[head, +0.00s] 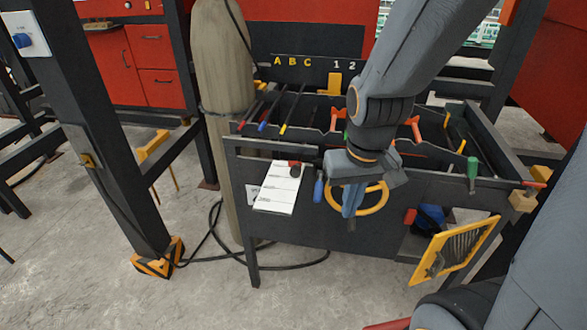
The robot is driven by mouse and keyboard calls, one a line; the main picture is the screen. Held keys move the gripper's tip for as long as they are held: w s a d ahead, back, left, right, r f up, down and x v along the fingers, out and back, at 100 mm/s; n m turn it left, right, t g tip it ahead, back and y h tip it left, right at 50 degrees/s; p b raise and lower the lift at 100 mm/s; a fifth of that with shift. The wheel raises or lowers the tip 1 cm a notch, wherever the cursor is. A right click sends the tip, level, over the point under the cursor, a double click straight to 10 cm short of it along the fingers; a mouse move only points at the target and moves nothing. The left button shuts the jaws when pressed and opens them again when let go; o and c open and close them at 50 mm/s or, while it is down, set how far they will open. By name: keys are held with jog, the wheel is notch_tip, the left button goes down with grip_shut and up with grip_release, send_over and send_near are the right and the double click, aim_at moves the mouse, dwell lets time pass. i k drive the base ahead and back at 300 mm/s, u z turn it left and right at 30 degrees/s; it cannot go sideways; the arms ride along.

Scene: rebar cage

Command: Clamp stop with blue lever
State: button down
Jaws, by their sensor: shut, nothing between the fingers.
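My gripper (351,212) points down in front of the dark tool cart (300,230), its fingers together and empty. A yellow ring (372,208) shows behind and around the fingers; I cannot tell whether they touch it. A blue handle (318,187) hangs on the cart front, just left of my gripper. A blue part on a white box (22,40) sits on the dark post at the upper left. I cannot tell which of these, if any, is the stop's blue lever. No clamp stop can be made out clearly.
The cart top holds several rods and coloured-handled tools in slots marked A, B, C, 1, 2. A white sheet (278,190) hangs on its front. A yellow-framed panel (455,250) juts out at lower right. A black cable (215,240) lies on the floor. Floor at lower left is clear.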

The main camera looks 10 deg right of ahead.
aim_at(318, 188)
jog(key=u, duration=2.8)
jog(key=k, duration=1.65)
jog(key=z, duration=1.5)
